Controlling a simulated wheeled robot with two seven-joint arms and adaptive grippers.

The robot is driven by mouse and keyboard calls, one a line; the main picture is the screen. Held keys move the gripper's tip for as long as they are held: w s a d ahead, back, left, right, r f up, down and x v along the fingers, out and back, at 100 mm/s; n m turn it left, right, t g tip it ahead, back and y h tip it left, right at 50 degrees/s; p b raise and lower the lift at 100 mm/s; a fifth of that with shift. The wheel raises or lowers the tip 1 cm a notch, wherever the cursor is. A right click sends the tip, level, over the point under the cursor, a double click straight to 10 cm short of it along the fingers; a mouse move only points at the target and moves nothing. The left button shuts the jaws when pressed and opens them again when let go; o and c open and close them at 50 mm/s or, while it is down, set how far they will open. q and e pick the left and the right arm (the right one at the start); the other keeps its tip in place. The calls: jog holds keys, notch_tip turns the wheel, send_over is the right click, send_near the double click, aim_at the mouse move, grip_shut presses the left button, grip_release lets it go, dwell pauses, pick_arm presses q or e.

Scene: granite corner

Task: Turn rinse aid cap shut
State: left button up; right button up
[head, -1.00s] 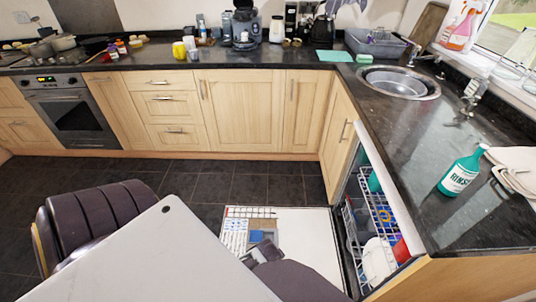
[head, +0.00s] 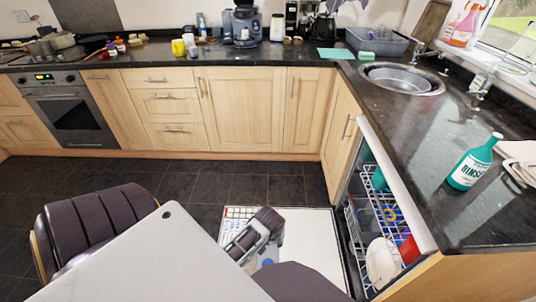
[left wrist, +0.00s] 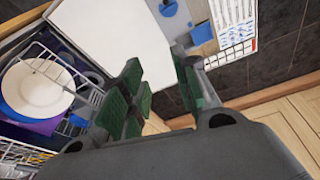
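The dishwasher door (head: 310,240) lies open and flat, its inner face pale with a printed panel. My left gripper (head: 268,222) is above the door and covers much of the grey dispenser. In the left wrist view the dispenser (left wrist: 202,32) lies near the top edge, with a blue round piece (left wrist: 168,8) beside it, cut by the frame; I cannot tell whether this is the rinse aid cap or how it is turned. The left gripper's green-padded fingers (left wrist: 160,92) are apart with nothing between them. My right gripper is out of view.
A green rinse bottle (head: 470,170) stands on the dark worktop at right. The dishwasher rack (head: 375,215) holds plates and other dishes beside the door. Dark floor tiles (head: 190,185) are free at left.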

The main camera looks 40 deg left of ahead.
pick_arm(q)
jog(key=w+a+f+n+g, duration=0.1)
jog(key=w+a+f+n, duration=0.15)
jog(key=f+n, duration=0.3)
jog(key=w+a+f+n, duration=0.1)
jog(key=a+f+n, duration=0.3)
jog(key=f+n, duration=0.15)
notch_tip(320, 180, down, 12)
jog(key=s+d+n+g+h, duration=0.1)
jog(key=n, duration=0.8)
jog(key=shift+s+d+f+n+g, duration=0.2)
jog(key=shift+d+n+g, duration=0.05)
jog(key=shift+n+g, duration=0.05)
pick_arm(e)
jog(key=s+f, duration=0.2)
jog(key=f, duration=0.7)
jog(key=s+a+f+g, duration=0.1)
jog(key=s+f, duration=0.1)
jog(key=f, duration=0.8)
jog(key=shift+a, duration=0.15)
pick_arm(q)
jog(key=shift+f+b, duration=0.1)
jog(key=shift+b, duration=0.3)
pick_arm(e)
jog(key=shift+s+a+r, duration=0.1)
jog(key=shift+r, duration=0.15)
